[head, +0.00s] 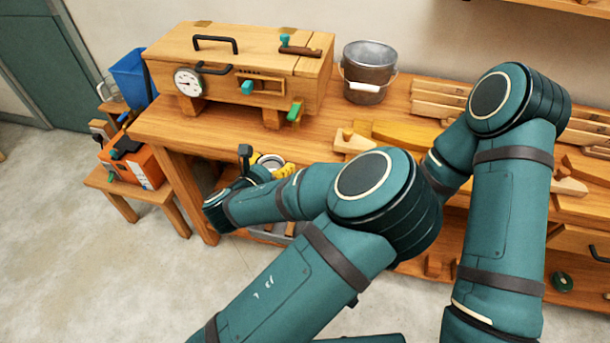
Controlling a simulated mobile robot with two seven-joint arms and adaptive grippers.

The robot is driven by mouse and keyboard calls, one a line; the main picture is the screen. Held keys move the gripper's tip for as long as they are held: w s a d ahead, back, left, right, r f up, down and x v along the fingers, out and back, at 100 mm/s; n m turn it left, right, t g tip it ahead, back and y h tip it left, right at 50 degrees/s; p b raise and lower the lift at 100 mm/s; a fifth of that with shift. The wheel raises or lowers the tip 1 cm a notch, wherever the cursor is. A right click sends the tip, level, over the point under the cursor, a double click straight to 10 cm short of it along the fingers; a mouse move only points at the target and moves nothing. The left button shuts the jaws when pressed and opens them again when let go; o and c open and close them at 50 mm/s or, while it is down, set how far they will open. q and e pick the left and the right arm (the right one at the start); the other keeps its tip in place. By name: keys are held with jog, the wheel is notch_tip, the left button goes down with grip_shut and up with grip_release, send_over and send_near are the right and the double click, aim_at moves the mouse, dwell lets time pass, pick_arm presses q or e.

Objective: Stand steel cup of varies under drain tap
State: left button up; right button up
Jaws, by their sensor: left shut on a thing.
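The steel cup (271,160) shows as a pale round rim just in front of the bench edge, partly hidden by my left gripper and forearm. My left gripper (260,168) is shut on the cup, beside the bench front. A wooden box (235,57) stands on the bench. A tap with a green handle (295,111) sticks out low at its front right; I take this as the drain tap. The cup is below and in front of it in the picture, apart from it. My right forearm runs behind my left elbow, and the right gripper is hidden.
Wooden pieces (440,98) lie along the bench's right side. Bare bench top (195,122) lies before the box. An orange case (133,160) sits on a low stool at left. Yellow items and a grey tub show below the bench edge.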

aim_at(299, 148)
pick_arm(q)
jog(key=s+d+m+g+h+b, duration=0.2)
jog(key=d+m+g+h, duration=0.15)
jog(key=d, duration=0.65)
jog(key=shift+m, duration=0.35)
jog(key=shift+w+a+f+b, duration=0.25)
jog(key=shift+w+f+b, duration=0.45)
jog(key=shift+w, duration=0.5)
jog(key=shift+w+a+f+b, duration=0.3)
jog(key=shift+w+f, duration=0.55)
jog(key=shift+w, duration=0.35)
jog(key=shift+w+a+f+b, duration=0.2)
jog(key=shift+w+f+b, duration=0.5)
jog(key=shift+w, duration=0.5)
jog(key=shift+w+a+f+b, duration=0.1)
jog(key=shift+w+a, duration=0.15)
jog(key=shift+w, duration=1.3)
jog(key=shift+w+a+r+b, duration=0.1)
jog(key=shift+w+a, duration=0.15)
jog(key=shift+w, duration=1.3)
jog(key=shift+w+a+f+b, duration=0.1)
jog(key=shift+w+a, duration=0.15)
jog(key=shift+w, duration=1.3)
jog(key=shift+f, duration=0.2)
jog(key=o, duration=1.3)
